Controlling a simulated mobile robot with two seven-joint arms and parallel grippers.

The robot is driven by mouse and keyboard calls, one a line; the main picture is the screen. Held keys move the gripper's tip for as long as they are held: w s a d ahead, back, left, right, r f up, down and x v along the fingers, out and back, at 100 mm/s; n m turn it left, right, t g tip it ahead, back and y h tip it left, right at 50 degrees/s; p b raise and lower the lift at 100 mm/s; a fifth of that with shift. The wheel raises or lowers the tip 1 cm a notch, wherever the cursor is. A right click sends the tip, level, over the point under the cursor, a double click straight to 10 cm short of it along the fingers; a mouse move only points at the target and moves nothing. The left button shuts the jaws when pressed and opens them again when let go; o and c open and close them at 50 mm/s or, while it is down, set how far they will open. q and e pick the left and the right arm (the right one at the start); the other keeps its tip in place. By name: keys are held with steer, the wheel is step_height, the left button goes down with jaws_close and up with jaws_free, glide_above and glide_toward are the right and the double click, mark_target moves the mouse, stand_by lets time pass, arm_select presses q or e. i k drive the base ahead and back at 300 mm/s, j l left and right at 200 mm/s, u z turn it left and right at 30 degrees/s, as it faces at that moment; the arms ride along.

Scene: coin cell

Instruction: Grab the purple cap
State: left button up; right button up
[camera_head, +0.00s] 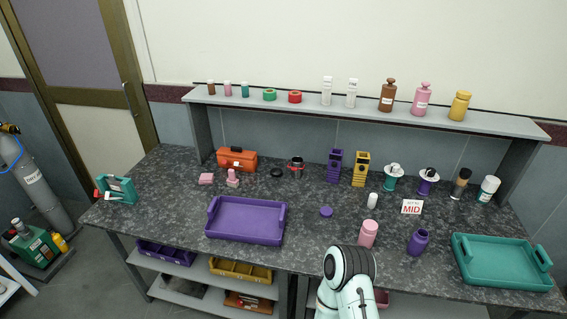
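The purple cap (326,211) is a small round disc lying flat on the dark speckled table (310,235), right of the purple tray (247,240). Nothing touches it. A purple bottle (418,242) without a visible cap stands on the table to its right, near the front edge. One of my arms rises at the bottom, right of centre, in front of the table and below the cap. Only its white links and a dark joint show. Neither of my grippers is in view.
A pink bottle (368,233) and a white bottle (373,200) stand right of the cap. A "MID" sign (411,207) and a teal tray (498,261) are further right. Purple and yellow racks (361,169) stand behind. The table around the cap is clear.

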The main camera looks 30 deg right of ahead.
mark_target(326, 211)
steer(key=z, duration=2.1)
